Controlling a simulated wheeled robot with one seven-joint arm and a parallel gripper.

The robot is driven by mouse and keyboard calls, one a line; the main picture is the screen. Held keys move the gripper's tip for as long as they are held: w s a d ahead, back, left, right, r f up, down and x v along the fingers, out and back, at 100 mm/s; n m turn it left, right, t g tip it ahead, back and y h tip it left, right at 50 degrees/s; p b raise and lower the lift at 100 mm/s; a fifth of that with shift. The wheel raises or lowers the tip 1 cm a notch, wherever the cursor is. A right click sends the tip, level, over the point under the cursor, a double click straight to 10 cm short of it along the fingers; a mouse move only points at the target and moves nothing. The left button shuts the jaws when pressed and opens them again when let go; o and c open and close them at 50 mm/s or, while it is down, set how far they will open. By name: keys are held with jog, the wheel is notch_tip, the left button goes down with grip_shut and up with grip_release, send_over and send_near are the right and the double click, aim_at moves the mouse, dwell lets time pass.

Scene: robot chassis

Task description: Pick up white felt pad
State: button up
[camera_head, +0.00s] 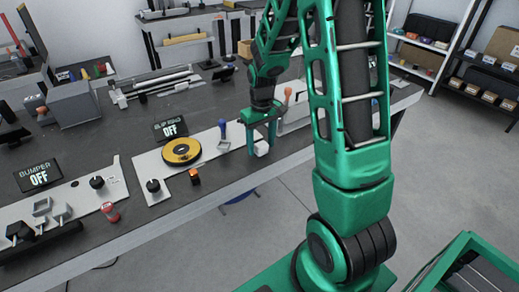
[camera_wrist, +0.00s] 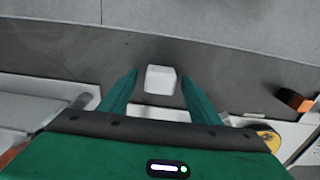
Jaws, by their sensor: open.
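A small white block-shaped pad (camera_wrist: 160,80) lies on the dark worktop near its front edge. In the head view the white pad (camera_head: 262,148) shows at the lower end of my gripper (camera_head: 262,146). In the wrist view my gripper (camera_wrist: 159,82) is open, with one green finger on each side of the pad. Gaps show between the pad and both fingers, so it is not gripped. I cannot tell how high the fingertips are above the worktop.
The dark worktop (camera_head: 225,178) ends close by, with grey floor beyond. A panel with a yellow-black disc (camera_head: 182,151), a blue-handled lever (camera_head: 223,132) and a small orange-black block (camera_head: 194,176) are to the left. An orange-topped lever (camera_head: 288,95) stands behind my gripper.

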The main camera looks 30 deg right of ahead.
aim_at(258, 145)
jog(key=shift+f, duration=0.35)
jog(key=shift+c, duration=0.3)
jog(key=c, duration=1.1)
jog(key=shift+o, duration=0.2)
jog(key=shift+r, duration=0.1)
jog(key=shift+r, duration=0.45)
jog(key=r, duration=0.2)
jog(key=a+r, duration=0.1)
jog(key=r, duration=0.1)
jog(key=shift+s+a, duration=0.15)
jog(key=s+a+r, duration=0.3)
jog(key=a+r, duration=0.3)
jog(key=a, duration=0.4)
